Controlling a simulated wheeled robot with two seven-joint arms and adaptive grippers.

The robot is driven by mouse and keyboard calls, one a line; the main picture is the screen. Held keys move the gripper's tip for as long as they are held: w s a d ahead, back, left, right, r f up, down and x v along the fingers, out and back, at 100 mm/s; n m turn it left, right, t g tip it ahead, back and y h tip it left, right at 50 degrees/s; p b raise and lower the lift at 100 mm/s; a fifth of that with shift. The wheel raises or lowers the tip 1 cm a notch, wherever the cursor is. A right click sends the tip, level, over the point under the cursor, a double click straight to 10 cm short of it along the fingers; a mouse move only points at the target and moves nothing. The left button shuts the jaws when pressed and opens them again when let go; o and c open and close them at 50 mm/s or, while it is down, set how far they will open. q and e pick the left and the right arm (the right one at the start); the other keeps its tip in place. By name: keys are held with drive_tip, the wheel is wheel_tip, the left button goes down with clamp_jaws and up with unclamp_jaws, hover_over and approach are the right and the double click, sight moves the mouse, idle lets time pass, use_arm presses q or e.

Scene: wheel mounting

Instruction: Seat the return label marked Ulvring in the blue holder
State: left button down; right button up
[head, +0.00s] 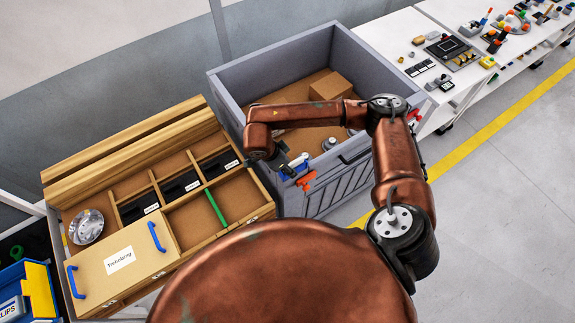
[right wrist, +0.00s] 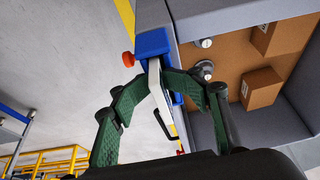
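The blue holder (right wrist: 153,43) is fixed to the rim of a grey crate, with an orange-red knob (right wrist: 128,59) at its side. In the head view, the orange knob (head: 306,181) shows beside my right gripper. A white card (right wrist: 155,74), seemingly the return label, is seen nearly edge-on at the holder. My right gripper (right wrist: 158,82) has its green fingertips closed on it. No lettering is readable, and I cannot tell whether the card is fully inside the holder. My left gripper is not in view.
The grey crate (head: 232,106) holds a cardboard box (head: 330,86). A wooden divided case (head: 236,202) stands to its left, with black labelled trays, a metal bowl (head: 86,227) and a lid marked Trebolzong (head: 120,260). White workbenches (head: 410,28) stand at the upper right.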

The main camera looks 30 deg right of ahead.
drive_tip(key=shift+s+a, duration=0.1)
drive_tip(key=shift+a, duration=0.1)
drive_tip(key=shift+r+p, duration=0.55)
drive_tip(key=shift+p, duration=0.15)
drive_tip(key=b+v, duration=0.2)
drive_tip(key=v, duration=1)
drive_tip(key=shift+b, duration=0.3)
drive_tip(key=shift+d+r, duration=0.1)
